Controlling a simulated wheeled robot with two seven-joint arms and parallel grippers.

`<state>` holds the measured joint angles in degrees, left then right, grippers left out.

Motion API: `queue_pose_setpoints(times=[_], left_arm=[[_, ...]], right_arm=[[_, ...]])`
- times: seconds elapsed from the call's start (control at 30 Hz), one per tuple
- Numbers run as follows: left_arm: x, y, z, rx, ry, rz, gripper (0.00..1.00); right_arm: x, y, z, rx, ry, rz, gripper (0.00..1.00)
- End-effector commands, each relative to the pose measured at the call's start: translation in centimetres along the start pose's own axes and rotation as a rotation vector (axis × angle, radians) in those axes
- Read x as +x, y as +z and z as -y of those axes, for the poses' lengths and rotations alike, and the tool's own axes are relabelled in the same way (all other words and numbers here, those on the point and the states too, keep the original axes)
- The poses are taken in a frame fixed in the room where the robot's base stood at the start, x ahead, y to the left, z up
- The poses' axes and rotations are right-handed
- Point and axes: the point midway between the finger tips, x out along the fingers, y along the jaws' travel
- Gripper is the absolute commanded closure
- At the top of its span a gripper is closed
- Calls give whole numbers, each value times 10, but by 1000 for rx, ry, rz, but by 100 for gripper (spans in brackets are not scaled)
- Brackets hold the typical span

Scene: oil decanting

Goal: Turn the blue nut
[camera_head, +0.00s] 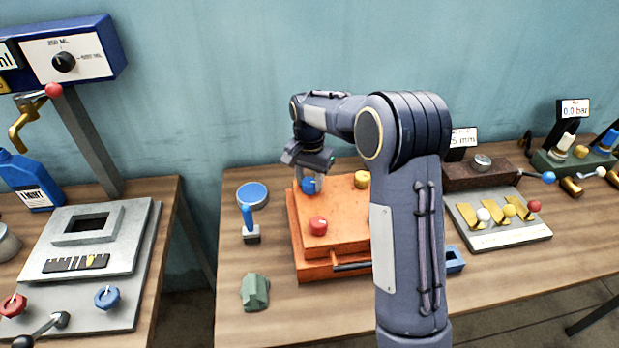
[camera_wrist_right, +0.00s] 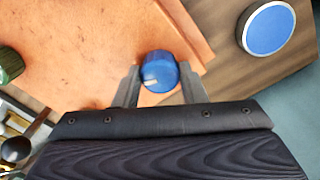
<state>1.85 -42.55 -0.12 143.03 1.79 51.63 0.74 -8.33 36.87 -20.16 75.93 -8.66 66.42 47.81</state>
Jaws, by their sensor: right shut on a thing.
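The blue nut (camera_head: 309,185) is a round blue knob at the back left of the orange block (camera_head: 338,252). In the right wrist view the blue nut (camera_wrist_right: 159,72) sits between my two fingers, with a pale mark on its top. My right gripper (camera_head: 311,176) reaches down over it from above. In the right wrist view my right gripper (camera_wrist_right: 159,88) is shut on the nut, a finger on each side. My left gripper is not in view.
A red knob (camera_head: 318,226) and a yellow knob (camera_head: 362,180) stand on the same block. A round blue-topped tin (camera_head: 252,194), a blue-handled tool (camera_head: 248,222) and a green block (camera_head: 255,291) are to its left. My right arm hides the block's right side.

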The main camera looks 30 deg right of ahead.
Motion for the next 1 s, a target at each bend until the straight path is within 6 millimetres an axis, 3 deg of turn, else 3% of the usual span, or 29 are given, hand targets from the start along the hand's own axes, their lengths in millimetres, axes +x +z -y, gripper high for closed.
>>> queue_pose_setpoints(times=[0.3,0.83,0.87,1.0], left_arm=[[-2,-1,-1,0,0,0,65],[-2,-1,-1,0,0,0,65],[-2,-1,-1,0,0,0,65],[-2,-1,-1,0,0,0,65]], right_arm=[[-2,-1,1,112,-3,-4,85],[-2,-1,0,133,-4,-4,85],[-2,-1,0,133,-4,-4,59],[-1,-1,0,132,-3,-3,41]])
